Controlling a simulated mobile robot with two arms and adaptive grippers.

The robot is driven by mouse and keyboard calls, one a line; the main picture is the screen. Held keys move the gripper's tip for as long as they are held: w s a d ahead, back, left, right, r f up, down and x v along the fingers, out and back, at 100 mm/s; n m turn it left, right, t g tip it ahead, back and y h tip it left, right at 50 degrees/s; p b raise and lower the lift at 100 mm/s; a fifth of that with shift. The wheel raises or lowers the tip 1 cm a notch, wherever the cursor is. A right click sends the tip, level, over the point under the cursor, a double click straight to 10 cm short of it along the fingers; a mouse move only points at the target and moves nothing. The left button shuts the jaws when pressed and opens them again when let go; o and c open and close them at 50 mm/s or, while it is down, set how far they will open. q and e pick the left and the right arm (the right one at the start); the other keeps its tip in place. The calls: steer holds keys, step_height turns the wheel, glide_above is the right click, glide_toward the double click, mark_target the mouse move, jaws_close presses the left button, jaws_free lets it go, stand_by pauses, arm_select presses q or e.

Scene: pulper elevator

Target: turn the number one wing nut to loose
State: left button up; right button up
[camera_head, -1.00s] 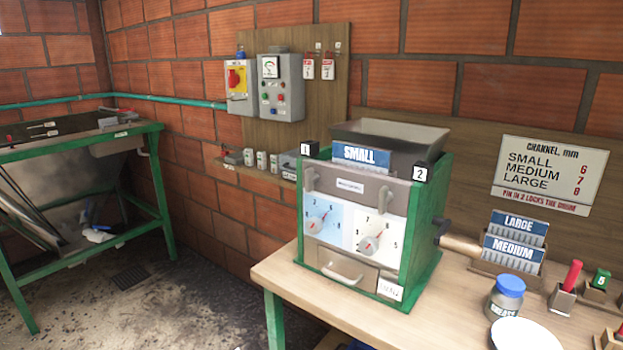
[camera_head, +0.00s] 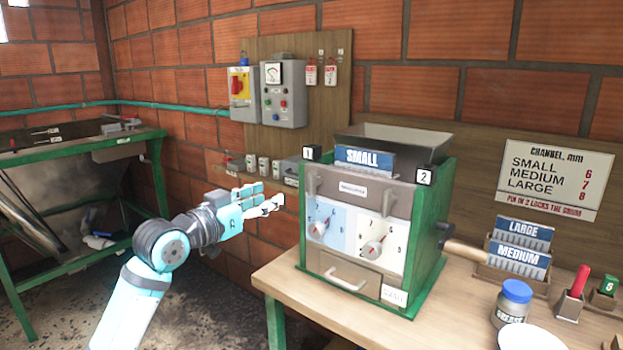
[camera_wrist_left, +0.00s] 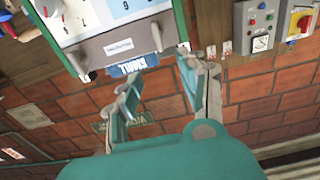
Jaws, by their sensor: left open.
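The pulper (camera_head: 350,240) stands on the wooden table with a grey wing nut at each upper front corner. The other wing nut (camera_head: 388,203) is below the white "2" tag (camera_head: 424,176). My left gripper (camera_head: 272,198) is open and empty, left of the pulper and apart from it. In the left wrist view, which is turned over, the open fingers (camera_wrist_left: 158,95) point toward the pulper's top edge, with the "SMALL" plate (camera_wrist_left: 133,66) between them. My right gripper is out of view.
A hopper (camera_head: 400,142) tops the pulper. A control box (camera_head: 284,92) and a red-switch box (camera_head: 240,92) hang on the wall board. A grease jar (camera_head: 513,303) and plate holders stand at the right of the table. A green-framed bench (camera_head: 80,150) is at far left.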

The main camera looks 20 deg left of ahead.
mark_target(309, 180)
arm_select(q)
steer(key=p+x, duration=0.2)
steer(key=x, duration=1.4)
steer(key=shift+f, duration=0.1)
jaws_close()
